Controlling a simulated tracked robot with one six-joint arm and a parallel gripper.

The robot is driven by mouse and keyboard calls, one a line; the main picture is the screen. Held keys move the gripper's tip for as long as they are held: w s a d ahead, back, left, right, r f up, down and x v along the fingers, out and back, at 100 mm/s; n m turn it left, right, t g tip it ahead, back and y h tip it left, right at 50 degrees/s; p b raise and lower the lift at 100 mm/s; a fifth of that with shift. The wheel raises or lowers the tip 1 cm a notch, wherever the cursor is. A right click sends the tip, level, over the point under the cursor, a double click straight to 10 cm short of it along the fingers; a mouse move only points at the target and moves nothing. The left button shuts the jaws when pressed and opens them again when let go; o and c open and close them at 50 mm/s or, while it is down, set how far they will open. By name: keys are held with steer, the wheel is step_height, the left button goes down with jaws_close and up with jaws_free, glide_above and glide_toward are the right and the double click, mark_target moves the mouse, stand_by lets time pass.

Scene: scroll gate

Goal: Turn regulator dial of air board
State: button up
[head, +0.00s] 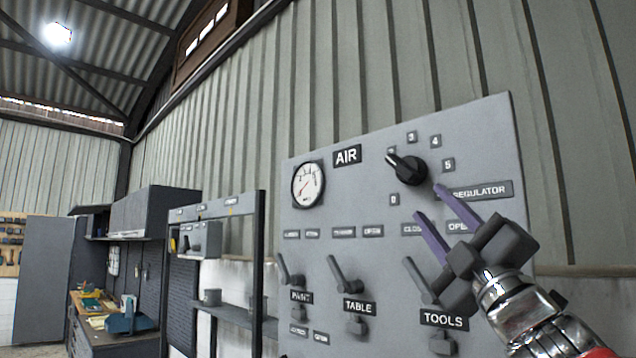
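The grey air board (375,195) stands upright at the right, with an "AIR" label and a round white gauge (308,185) with a red needle. The regulator dial (408,169) is a black knob at the board's upper right, with numbered labels around it. Its pointer sticks out to the upper left. My gripper (428,203) comes in from the lower right. Its two purple fingers are spread apart and empty, with the tips just below and to the right of the dial. I cannot tell whether a tip touches the board.
Below the dial, several lever valves, including the table lever (343,275) and the tools lever (420,280), stick out from the board. A dark shelf frame (258,262) stands left of it. A workbench (115,338) with tools is farther left.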

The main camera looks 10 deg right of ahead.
mark_target(403, 172)
steer(key=shift+x, duration=6.85)
